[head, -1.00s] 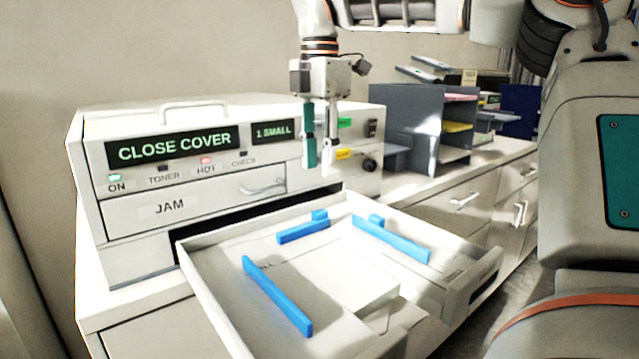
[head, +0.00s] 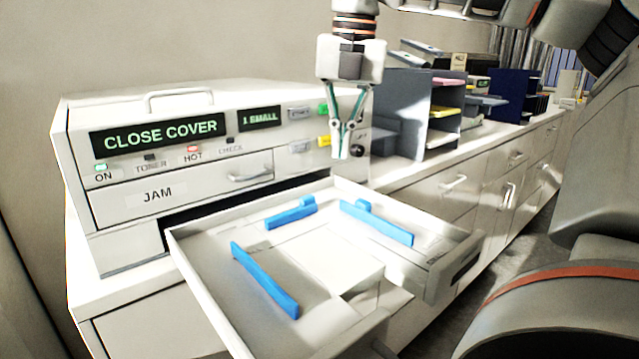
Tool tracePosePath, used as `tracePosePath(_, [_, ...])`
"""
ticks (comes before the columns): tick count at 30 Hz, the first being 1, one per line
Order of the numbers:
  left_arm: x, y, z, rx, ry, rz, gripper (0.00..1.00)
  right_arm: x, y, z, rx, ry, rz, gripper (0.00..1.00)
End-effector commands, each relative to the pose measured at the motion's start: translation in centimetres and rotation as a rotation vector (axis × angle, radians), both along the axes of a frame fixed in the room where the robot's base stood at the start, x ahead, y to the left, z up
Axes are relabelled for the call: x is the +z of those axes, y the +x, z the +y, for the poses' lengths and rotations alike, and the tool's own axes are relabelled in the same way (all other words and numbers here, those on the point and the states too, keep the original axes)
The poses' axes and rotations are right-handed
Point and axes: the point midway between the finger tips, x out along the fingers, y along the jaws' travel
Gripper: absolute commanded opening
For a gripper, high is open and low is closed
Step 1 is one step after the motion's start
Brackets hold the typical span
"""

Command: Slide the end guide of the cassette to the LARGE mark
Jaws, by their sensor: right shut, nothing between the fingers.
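The white cassette (head: 205,290) is pulled out of the machine. Inside it, a short blue guide with a raised tab (head: 290,213), which looks like the end guide, stands toward the back. Two longer blue guides, one on the left (head: 265,281) and one on the right (head: 378,223), stand roughly parallel. I cannot make out a LARGE mark. My right gripper (head: 343,155) points down with its fingertips together and empty. In the picture it is above the cassette's back wall, in front of the machine's right side, apart from the guides. My left gripper is not in view.
The machine (head: 150,250) has a lit "CLOSE COVER" display (head: 155,135), a "1 SMALL" display (head: 260,118) and a JAM drawer (head: 160,193). Grey paper shelves (head: 402,115) stand to its right on the counter. Dark binders (head: 510,95) stand farther right.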

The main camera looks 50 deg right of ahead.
Motion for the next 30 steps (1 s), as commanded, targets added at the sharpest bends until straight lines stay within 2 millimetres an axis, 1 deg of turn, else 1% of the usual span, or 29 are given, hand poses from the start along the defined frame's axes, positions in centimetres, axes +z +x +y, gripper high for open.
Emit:
tracePosePath(1, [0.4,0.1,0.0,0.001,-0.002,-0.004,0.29,0.0,-1.2,0.3,0.144,-0.021,-0.04,0.0])
tracePosePath(3, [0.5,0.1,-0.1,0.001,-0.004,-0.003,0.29,-0.4,-2.3,0.9,0.338,-0.067,-0.087,0.0])
tracePosePath(6, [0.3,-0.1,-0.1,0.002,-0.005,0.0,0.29,-0.9,-3.4,1.7,0.559,-0.133,-0.145,0.0])
tracePosePath(10, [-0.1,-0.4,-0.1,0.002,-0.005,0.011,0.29,-1.2,-4.0,2.5,0.724,-0.192,-0.188,0.0])
tracePosePath(14, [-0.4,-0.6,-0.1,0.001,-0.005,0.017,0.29,-1.8,-4.0,2.7,0.773,-0.21,-0.199,0.0])
tracePosePath(17, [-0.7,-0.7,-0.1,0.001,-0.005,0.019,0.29,-2.9,-3.6,2.6,0.773,-0.208,-0.196,0.0])
tracePosePath(24, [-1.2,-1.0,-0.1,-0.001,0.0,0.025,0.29,-7.1,-2.0,2.5,0.771,-0.203,-0.191,0.0])
tracePosePath(30, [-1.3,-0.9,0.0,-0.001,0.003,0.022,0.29,-10.8,-0.5,2.3,0.769,-0.204,-0.191,0.0])
